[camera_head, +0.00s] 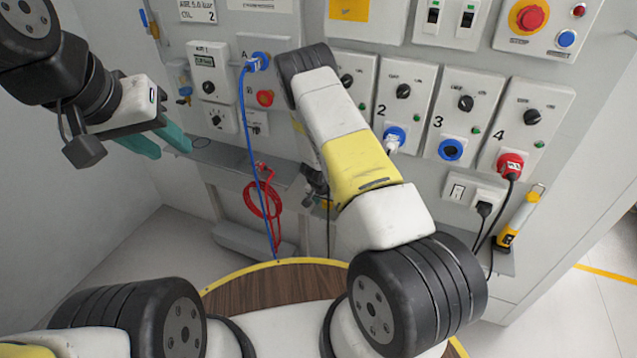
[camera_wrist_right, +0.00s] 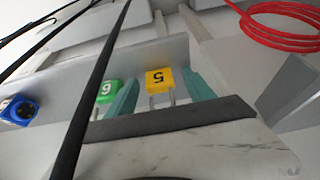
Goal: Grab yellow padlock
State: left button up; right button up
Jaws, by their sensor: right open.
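The yellow padlock (camera_wrist_right: 158,78), marked 5, shows in the right wrist view with its shackle toward the gripper. My right gripper (camera_wrist_right: 161,84) is open, with one teal finger on each side of the padlock in the picture. I cannot tell whether either finger touches it. A green padlock (camera_wrist_right: 107,91), marked 6, is just left of the left finger. In the head view my right arm hides most of the right gripper and the padlocks. My left gripper (camera_head: 170,149) is open and empty at the left, its teal fingers apart.
A grey panel (camera_head: 455,60) with switches and sockets stands ahead. A blue cable (camera_head: 251,150) hangs from its socket. A red coiled cable (camera_head: 262,200) hangs below the ledge and shows in the wrist view (camera_wrist_right: 275,25). A black cable (camera_wrist_right: 90,90) crosses close to the wrist camera.

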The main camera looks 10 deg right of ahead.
grip_shut()
jog(key=shift+r, duration=0.1)
